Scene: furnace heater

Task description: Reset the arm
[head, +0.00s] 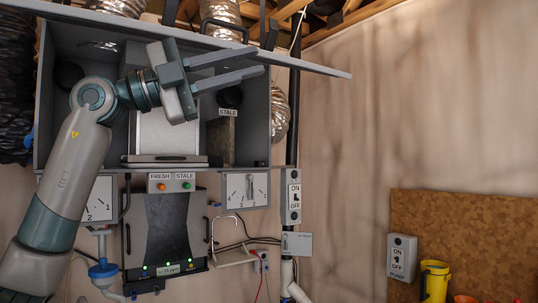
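My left arm comes in from the left and reaches up in front of the open grey cabinet (58,140) of the heater. My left gripper (259,61) is in front of the cabinet's upper part, pointing right. My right gripper is not in view.
A PUMP switch (402,257) and yellow cylinder (434,281) are lower right.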

